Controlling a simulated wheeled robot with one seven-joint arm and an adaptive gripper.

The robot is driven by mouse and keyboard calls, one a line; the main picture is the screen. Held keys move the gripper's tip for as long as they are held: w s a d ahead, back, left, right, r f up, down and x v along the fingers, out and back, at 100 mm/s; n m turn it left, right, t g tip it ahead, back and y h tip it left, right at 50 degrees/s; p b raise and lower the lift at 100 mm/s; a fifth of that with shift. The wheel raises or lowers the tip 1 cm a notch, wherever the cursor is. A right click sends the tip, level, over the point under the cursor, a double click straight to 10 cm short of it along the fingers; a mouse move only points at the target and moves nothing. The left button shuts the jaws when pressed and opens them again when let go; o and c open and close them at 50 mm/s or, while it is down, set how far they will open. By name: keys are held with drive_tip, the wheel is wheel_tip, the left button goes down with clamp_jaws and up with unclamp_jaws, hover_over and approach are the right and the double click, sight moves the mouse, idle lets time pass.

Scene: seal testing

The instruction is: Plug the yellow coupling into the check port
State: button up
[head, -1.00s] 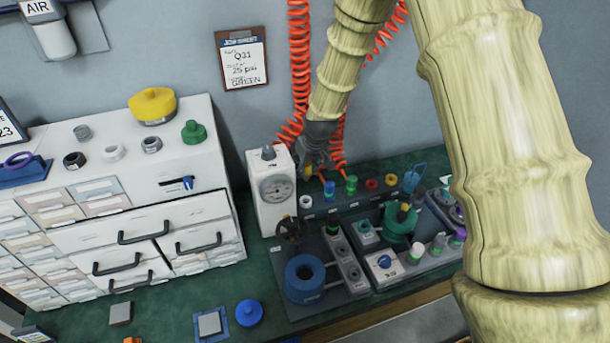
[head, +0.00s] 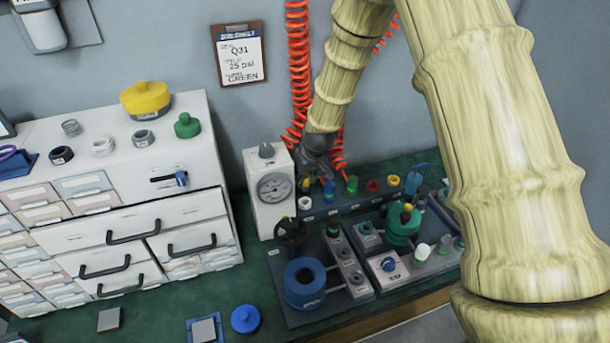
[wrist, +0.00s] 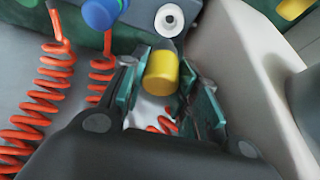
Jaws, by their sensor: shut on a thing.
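My gripper (wrist: 158,88) is shut on the yellow coupling (wrist: 160,73), which sits between its green-padded fingers in the wrist view. A white ring-shaped fitting with a dark centre (wrist: 169,20) lies just beyond the coupling and looks apart from it; I cannot tell for sure that it is the check port. In the head view my gripper (head: 312,170) is beside the gauge box, with the yellow coupling (head: 306,185) just above the white fitting (head: 304,203) in the picture. The gripper's links hide part of the coupling there.
A blue coupling (head: 329,187) stands close to my gripper, then green (head: 352,184), red (head: 373,185) and yellow (head: 393,180) ones. The gauge box (head: 271,215) is left of them. Orange coiled hoses (head: 297,60) hang behind. A black handwheel (head: 291,231) stands in front.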

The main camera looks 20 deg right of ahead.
sight(306, 188)
drive_tip(key=shift+f+b, duration=1.15)
drive_tip(key=shift+f, duration=0.7)
drive_tip(key=shift+p, duration=0.5)
drive_tip(key=shift+f+b, duration=0.4)
drive_tip(key=shift+f, duration=1)
idle(0.8)
drive_tip(key=o, duration=1.1)
drive_tip(key=shift+o, duration=0.2)
drive_tip(key=shift+s+r, duration=0.1)
drive_tip(key=v, duration=1.1)
drive_tip(key=shift+r, duration=0.4)
drive_tip(key=shift+s, duration=0.1)
